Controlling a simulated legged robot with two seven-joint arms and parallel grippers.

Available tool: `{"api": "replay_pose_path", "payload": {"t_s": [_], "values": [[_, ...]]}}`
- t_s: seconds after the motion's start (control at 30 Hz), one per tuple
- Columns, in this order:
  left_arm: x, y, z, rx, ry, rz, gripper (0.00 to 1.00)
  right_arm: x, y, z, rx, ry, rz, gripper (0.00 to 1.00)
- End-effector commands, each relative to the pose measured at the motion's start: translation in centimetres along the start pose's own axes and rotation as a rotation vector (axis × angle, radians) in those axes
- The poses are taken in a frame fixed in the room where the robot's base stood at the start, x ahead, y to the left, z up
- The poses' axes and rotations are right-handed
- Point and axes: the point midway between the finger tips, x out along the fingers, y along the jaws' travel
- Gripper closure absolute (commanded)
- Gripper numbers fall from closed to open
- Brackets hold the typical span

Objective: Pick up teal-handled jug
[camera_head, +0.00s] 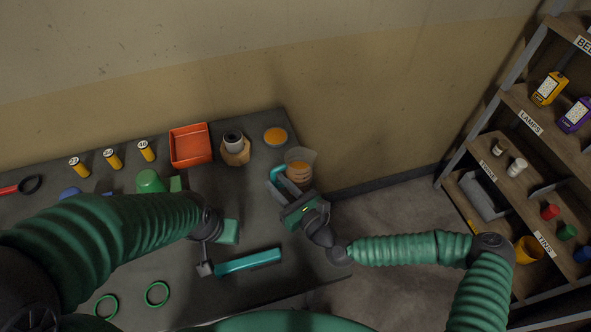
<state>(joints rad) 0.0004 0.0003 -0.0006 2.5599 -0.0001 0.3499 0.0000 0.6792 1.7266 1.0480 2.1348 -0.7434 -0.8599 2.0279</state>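The jug (301,164) is a clear, pale vessel with orange contents, near the right end of the dark table. Its teal handle (277,172) is on the jug's left side. My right gripper (281,186) is at the handle, just in front of the jug. Its fingers look apart, with the handle at or between their tips; contact is unclear. My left gripper (207,240) is over the table's middle, left of and nearer than the jug.
A red tray (191,146), a hexagonal wooden piece with a dark ring (235,148) and an orange disc (275,136) lie behind. A teal-handled tool (248,261) lies in front. Several yellow cylinders (113,159) stand left. Shelves (515,128) stand right, across open floor.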

Motion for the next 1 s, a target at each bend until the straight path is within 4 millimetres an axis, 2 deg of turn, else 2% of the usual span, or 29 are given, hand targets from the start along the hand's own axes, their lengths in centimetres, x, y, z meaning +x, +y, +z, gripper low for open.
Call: {"api": "replay_pose_path", "payload": {"t_s": [0.1, 0.2, 0.4, 0.6, 1.0], "values": [[-0.2, 0.0, -0.1, 0.001, 0.0, 0.0, 0.64, 2.1, -0.1, -0.1, -0.002, -0.002, 0.001, 0.74], [-0.3, 0.0, -0.1, 0.001, 0.0, 0.0, 0.64, 2.9, -0.2, -0.1, 0.001, -0.002, 0.001, 0.74], [-0.2, 0.0, -0.1, 0.001, 0.0, 0.0, 0.64, 3.1, -0.1, -0.2, -0.001, -0.001, 0.0, 0.76], [-0.2, 0.0, -0.1, 0.001, 0.0, 0.0, 0.64, 3.1, 0.0, -0.2, -0.002, -0.001, 0.001, 1.0], [-0.2, 0.0, -0.1, 0.001, 0.0, 0.0, 0.64, 3.0, -0.1, -0.2, 0.0, 0.0, 0.001, 1.0]]}}
